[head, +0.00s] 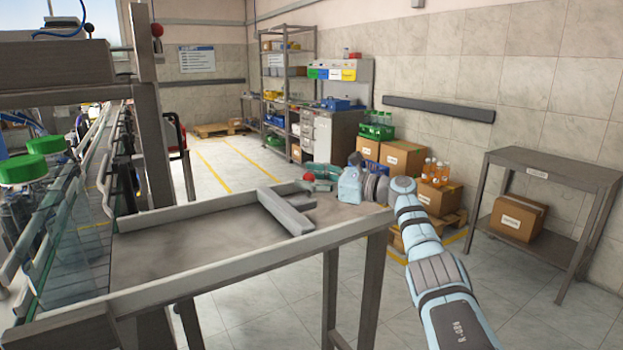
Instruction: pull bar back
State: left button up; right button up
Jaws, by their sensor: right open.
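A grey bar (285,211) lies across the tray of the feeder table (180,252), slanting from the back rim toward the front rim. My right gripper (322,184) is over the tray's far right end, right of the bar and apart from it. It is open, with its fingers small and partly hidden by its light-blue body. A red cap (308,177) and a bit of green show by its fingertips. My left gripper is not in view.
Raised rims edge the tray; its surface left of the bar is bare. A conveyor with glass guards and green-capped jars (22,170) runs at left beside a grey post (152,150). A side table (548,168), boxes and shelving stand behind, apart.

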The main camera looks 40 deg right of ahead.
jog(key=shift+s, duration=0.2)
jog(key=v, duration=1.1)
jog(key=shift+f, duration=0.15)
jog(key=shift+s+d, duration=0.15)
jog(key=shift+s, duration=0.1)
